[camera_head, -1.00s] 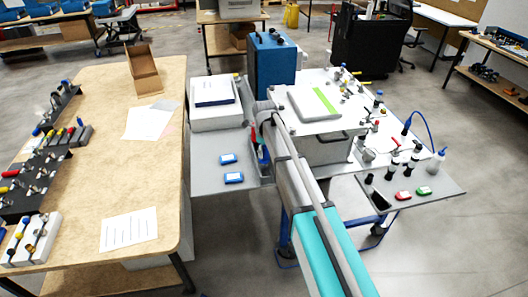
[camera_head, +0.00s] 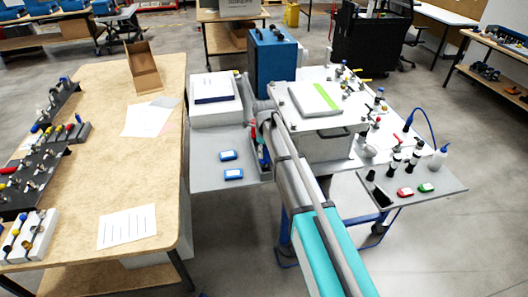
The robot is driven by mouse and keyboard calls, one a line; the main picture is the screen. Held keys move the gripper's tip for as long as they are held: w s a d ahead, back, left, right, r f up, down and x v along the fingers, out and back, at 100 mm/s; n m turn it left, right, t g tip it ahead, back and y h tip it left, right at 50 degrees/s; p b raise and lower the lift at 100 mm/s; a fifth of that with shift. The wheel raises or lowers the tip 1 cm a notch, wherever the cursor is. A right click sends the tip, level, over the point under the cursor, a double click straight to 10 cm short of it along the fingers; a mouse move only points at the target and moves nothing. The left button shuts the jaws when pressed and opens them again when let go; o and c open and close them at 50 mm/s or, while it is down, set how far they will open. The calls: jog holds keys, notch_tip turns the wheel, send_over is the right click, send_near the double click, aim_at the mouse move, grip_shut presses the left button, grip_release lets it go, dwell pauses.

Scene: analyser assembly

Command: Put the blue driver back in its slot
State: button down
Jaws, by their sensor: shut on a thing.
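My arm reaches from the lower right up to its grey wrist (camera_head: 262,105), above the far end of a narrow grey tray (camera_head: 266,178). My gripper's fingers cannot be made out; the wrist and arm links hide them. A red-handled thing (camera_head: 252,128) and a blue thing (camera_head: 262,154) show in the tray, close to the left side of my arm. The blue one may be the blue driver, but it is too small and partly covered to be sure. I cannot see what my gripper holds, and the driver's slot cannot be picked out.
Two blue-and-white boxes (camera_head: 230,174) lie on the grey shelf left of the tray. A blue case (camera_head: 272,60) stands behind. The white instrument bench (camera_head: 345,150) with fittings and bottles is right of my arm. A wooden table (camera_head: 150,180) with tool racks is at left.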

jog(key=shift+f+b, duration=0.9)
jog(key=shift+f, duration=0.1)
jog(key=shift+c, duration=1.1)
grip_release()
jog(key=shift+o, duration=1.1)
jog(key=shift+d, duration=0.1)
